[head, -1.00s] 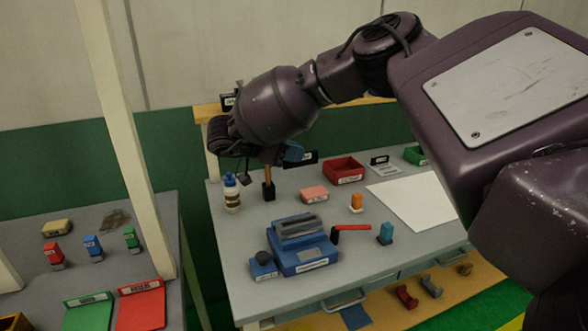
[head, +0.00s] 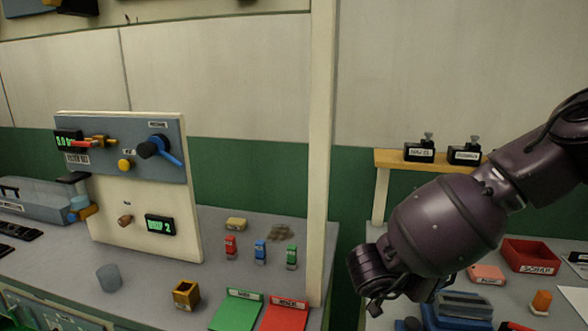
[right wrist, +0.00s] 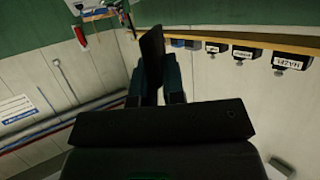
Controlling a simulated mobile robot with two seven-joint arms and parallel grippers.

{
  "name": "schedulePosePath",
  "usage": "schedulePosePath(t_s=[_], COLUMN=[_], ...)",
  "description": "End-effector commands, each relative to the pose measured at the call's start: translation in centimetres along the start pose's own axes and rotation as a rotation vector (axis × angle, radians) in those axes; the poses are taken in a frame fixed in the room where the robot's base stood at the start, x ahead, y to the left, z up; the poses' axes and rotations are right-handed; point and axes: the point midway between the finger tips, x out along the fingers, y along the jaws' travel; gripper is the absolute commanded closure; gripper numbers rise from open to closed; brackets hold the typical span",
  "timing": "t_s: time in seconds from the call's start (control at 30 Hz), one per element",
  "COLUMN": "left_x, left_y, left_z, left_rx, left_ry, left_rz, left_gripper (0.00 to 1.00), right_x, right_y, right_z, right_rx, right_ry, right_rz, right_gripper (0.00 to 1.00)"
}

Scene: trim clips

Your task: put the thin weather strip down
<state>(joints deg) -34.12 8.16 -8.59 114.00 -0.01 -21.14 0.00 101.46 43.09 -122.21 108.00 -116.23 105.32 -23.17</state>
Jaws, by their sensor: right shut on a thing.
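My right gripper (right wrist: 155,88) is shut on a thin, flat, dark piece (right wrist: 152,48), which I take to be the weather strip. It stands up between the two teal fingers in the right wrist view and extends past their tips. In the head view my right gripper (head: 374,304) hangs at the left end of my arm, near the gap between the two benches. The strip cannot be made out there. My left gripper is not in view.
The left bench holds red, blue and green blocks (head: 260,252), a green tray (head: 236,312), a red tray (head: 286,314) and a brass cup (head: 187,294).

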Motion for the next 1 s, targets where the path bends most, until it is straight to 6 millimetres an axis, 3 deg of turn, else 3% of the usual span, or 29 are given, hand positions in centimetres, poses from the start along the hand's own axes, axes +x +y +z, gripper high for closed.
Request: schedulePosePath(t_s=[0.1, 0.33, 1.0], left_x=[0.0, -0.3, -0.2], left_y=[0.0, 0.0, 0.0], left_z=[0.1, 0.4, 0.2], left_rx=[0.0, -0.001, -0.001], left_ry=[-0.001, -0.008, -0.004], left_rz=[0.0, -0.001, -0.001], left_gripper=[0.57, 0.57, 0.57], right_x=[-2.4, -5.0, -5.5], right_y=[1.8, 4.6, 4.6], right_z=[3.3, 6.8, 7.4], right_rx=[-0.062, -0.121, -0.124], right_ry=[-0.001, 0.0, 0.003], right_rz=[-0.13, -0.284, -0.302], right_gripper=[1.0, 1.0, 1.0])
